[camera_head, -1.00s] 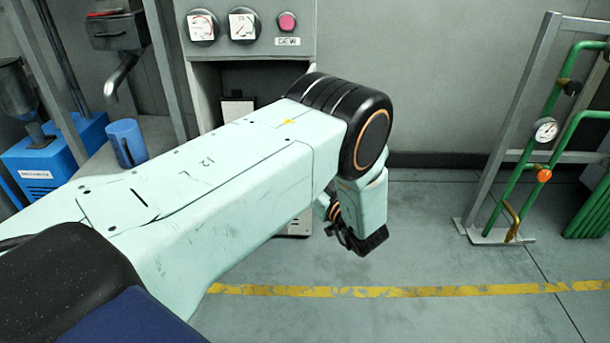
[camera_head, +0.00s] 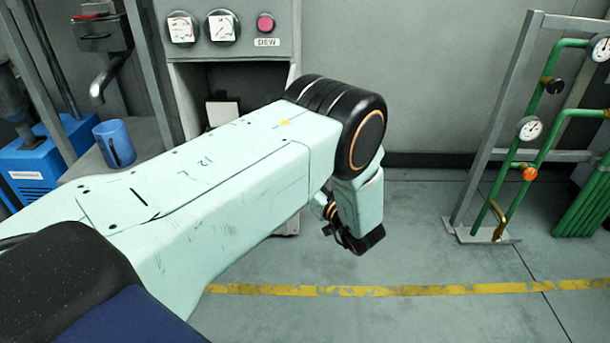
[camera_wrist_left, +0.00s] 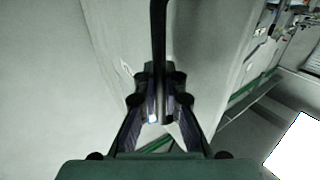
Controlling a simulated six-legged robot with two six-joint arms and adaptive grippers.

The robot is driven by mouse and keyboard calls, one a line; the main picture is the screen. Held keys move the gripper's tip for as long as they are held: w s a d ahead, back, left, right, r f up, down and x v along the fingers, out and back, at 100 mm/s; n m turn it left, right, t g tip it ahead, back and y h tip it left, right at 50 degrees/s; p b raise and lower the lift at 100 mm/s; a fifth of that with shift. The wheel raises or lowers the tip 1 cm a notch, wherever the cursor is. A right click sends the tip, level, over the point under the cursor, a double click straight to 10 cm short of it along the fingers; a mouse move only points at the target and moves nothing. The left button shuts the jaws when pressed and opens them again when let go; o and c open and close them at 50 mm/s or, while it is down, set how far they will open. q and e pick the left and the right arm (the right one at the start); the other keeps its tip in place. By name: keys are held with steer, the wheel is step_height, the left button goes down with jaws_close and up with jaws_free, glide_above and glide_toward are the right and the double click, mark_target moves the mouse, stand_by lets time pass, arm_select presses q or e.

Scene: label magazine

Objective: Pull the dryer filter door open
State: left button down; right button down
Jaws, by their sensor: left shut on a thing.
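My left gripper (camera_wrist_left: 160,112) is shut on a dark upright bar handle (camera_wrist_left: 159,40) in the left wrist view. A pale grey panel (camera_wrist_left: 115,50), likely the filter door, lies behind the handle, with another grey face to its right. I cannot tell how far the door stands open. In the head view my left arm covers most of the grey dryer cabinet (camera_head: 283,45). The gripper there (camera_head: 345,240) is seen only in part, low in front of the cabinet's right side, and the handle is hidden. My right gripper is not in view.
Two gauges and a pink button (camera_head: 265,24) sit on the cabinet's top panel. A blue cup (camera_head: 115,143) stands at the left. A metal frame with green pipes (camera_head: 510,150) stands at the right. Grey floor with a yellow line (camera_head: 430,291) is clear between.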

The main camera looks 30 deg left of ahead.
arm_select(q)
steer(key=shift+s+f, duration=0.25)
steer(key=c, duration=1.8)
jaws_free()
steer(key=shift+o, duration=1.4)
steer(key=shift+r, duration=0.25)
steer(key=shift+o, duration=0.4)
steer(key=shift+w, duration=0.15)
steer(key=v, duration=0.7)
steer(key=shift+d, duration=0.25)
